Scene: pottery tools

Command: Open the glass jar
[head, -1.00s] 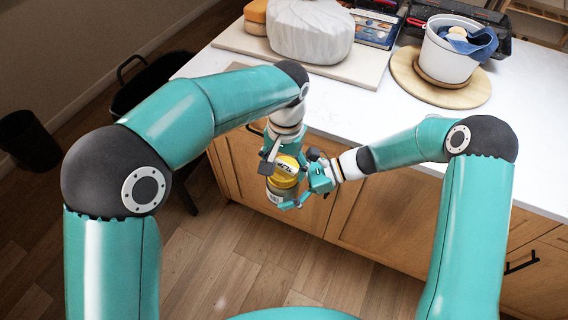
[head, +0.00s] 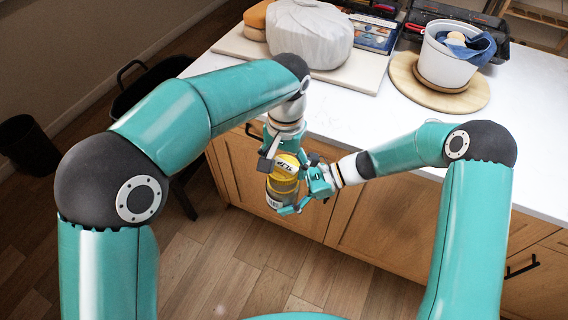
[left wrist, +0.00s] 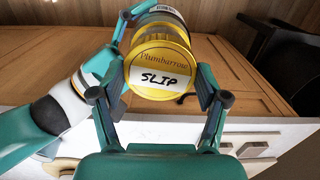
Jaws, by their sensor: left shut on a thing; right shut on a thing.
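The glass jar (head: 275,200) is held in the air in front of the counter, with a label on its side. Its round yellow lid (head: 286,168) faces up and reads "SLIP"; the lid fills the upper middle of the left wrist view (left wrist: 161,55). My left gripper (left wrist: 162,84) is shut on the lid, with one finger on each side. My right gripper (head: 297,194) is shut on the jar body below the lid; one of its fingers shows beside the jar in the left wrist view. I cannot tell whether there is a gap between lid and jar.
The white counter (head: 370,125) stands just behind the jar, with wooden cabinet doors (head: 375,215) below. On it are a wrapped lump (head: 310,35) on a board and a white bucket (head: 447,58) on a round wooden disc. A black bin (head: 28,145) stands at far left.

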